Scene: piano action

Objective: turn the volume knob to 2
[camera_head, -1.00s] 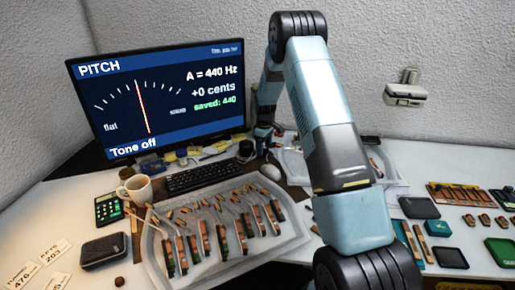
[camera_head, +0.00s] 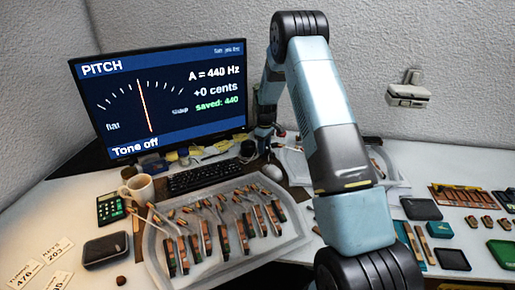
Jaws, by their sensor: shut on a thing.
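My gripper (camera_head: 264,143) is small and dark at the far end of my arm, low beside the monitor's right edge. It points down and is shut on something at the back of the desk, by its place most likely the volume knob. The knob and its marks are too small and hidden to read. The monitor (camera_head: 160,95) shows PITCH, A = 440 Hz, +0 cents, saved: 440 and "Tone off".
A black keyboard (camera_head: 203,176) and a pale mouse (camera_head: 271,172) lie in front of my gripper. A clear tray (camera_head: 290,233) with several hammer parts is nearer. A mug (camera_head: 140,187) and calculator (camera_head: 110,208) stand left. My arm crosses the middle.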

